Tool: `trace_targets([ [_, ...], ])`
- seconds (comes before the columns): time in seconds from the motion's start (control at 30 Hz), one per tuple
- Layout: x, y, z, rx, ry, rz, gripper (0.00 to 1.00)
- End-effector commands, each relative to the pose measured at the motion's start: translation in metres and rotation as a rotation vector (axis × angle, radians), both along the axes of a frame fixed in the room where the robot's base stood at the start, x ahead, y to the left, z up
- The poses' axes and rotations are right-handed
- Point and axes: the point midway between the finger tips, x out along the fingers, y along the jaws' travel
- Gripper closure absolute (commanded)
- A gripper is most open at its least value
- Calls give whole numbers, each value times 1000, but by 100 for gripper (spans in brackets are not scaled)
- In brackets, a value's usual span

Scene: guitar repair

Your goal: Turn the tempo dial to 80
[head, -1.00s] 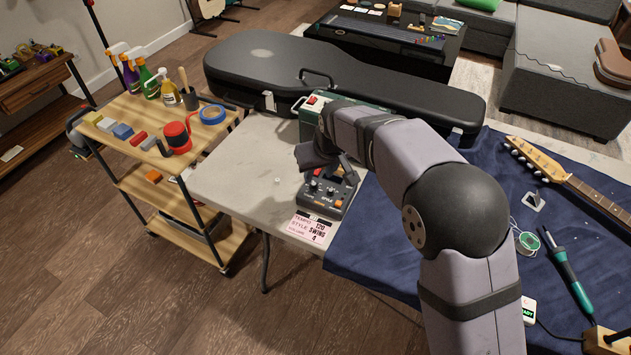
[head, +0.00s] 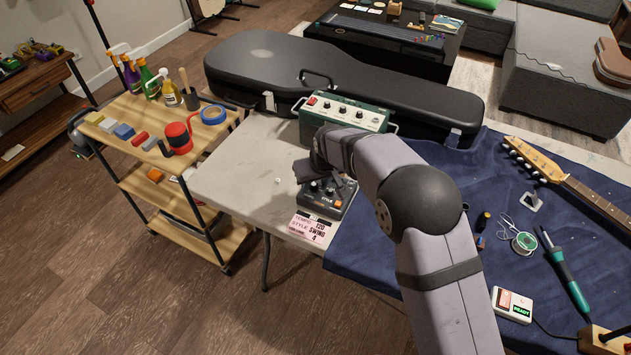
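The dark drum-machine pedal (head: 338,208) sits on the pale table, with small knobs along its upper face. I cannot tell from here which knob is the tempo dial. A pink card (head: 306,228) at its front edge reads TEMPO 120, STYLE SWING, and 4. My gripper (head: 312,180) points down over the pedal's back left part, close to the left knobs. Its fingers are dark and partly hidden by my wrist, so I cannot see whether they are open or touch a knob. The gripper and wrist cover the back of the pedal.
A green amplifier (head: 343,112) with knobs stands just behind the pedal. A black guitar case (head: 270,75) lies behind it. On the blue cloth (head: 378,265) at right are a guitar neck (head: 570,180), a soldering iron (head: 563,268) and solder (head: 524,243). The table left of the pedal is mostly clear.

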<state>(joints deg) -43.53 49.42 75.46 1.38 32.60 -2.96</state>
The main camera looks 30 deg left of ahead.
Motion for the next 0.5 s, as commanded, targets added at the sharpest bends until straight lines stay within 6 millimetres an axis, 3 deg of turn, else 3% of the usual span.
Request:
trace_targets([
  [0.07, 0, 0, 0, 0, 0, 0, 65],
  [0.1, 0, 0, 0, 0, 0, 0, 70],
  [0.23, 0, 0, 0, 0, 0, 0, 100],
  [0.5, 0, -1, 0, -1, 0, 9, 100],
])
